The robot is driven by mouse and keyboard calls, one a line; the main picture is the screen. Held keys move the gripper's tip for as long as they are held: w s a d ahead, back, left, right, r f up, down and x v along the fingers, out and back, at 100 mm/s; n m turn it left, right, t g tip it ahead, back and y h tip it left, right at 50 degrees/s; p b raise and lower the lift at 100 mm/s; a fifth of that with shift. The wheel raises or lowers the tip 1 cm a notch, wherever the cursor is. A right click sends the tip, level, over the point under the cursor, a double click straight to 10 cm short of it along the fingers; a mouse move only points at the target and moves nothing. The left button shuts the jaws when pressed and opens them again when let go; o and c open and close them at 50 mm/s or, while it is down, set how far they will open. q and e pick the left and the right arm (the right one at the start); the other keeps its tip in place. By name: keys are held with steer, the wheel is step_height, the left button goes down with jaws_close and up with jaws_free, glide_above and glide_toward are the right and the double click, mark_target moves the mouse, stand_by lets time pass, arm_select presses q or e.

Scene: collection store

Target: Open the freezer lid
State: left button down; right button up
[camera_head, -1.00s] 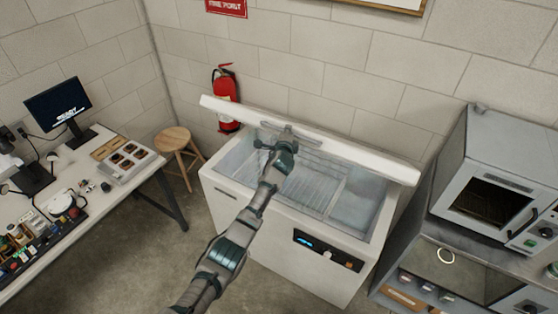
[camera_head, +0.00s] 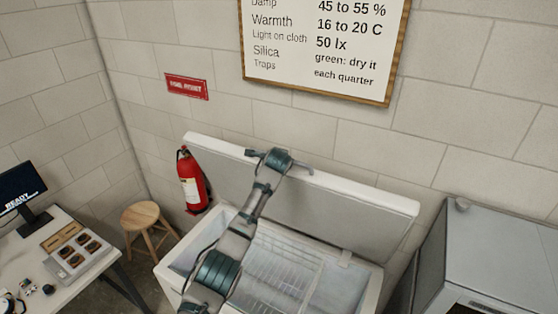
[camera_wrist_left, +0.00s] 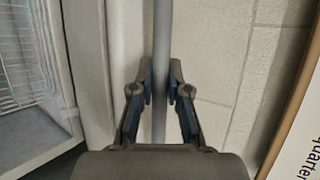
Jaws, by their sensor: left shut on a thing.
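The white chest freezer (camera_head: 368,290) stands against the wall. Its lid (camera_head: 350,207) is raised and tilted steeply up towards the wall, so the inside with its wire basket (camera_head: 275,265) shows. My left gripper (camera_head: 277,158) is at the lid's upper edge. In the left wrist view my gripper (camera_wrist_left: 160,92) has its two fingers on either side of a grey bar handle (camera_wrist_left: 161,45), shut on it. My arm hides part of the lid and the freezer's left side. My right gripper is in neither view.
A red fire extinguisher (camera_head: 192,181) hangs on the wall left of the lid, close to it. A wooden stool (camera_head: 140,216) and a workbench (camera_head: 95,268) stand at the left. A grey cabinet (camera_head: 490,245) stands close on the right. A framed notice (camera_head: 320,50) hangs above.

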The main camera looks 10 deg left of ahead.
arm_select(q)
steer(key=shift+w+d+f, duration=0.2)
steer(key=shift+d+f, duration=0.05)
steer(key=shift+w, duration=0.15)
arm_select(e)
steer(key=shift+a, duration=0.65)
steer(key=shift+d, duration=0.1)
arm_select(q)
steer(key=c, duration=1.1)
jaws_free()
steer(key=shift+d, duration=0.1)
steer(key=shift+c, duration=0.2)
steer(key=shift+w+r, duration=0.1)
steer(key=shift+r, duration=0.05)
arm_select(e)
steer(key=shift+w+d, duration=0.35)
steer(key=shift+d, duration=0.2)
arm_select(q)
steer(key=shift+d, duration=0.1)
steer(key=shift+s+r, duration=0.15)
steer(key=shift+s, duration=0.05)
steer(key=v, duration=1.1)
steer(key=shift+r, duration=0.15)
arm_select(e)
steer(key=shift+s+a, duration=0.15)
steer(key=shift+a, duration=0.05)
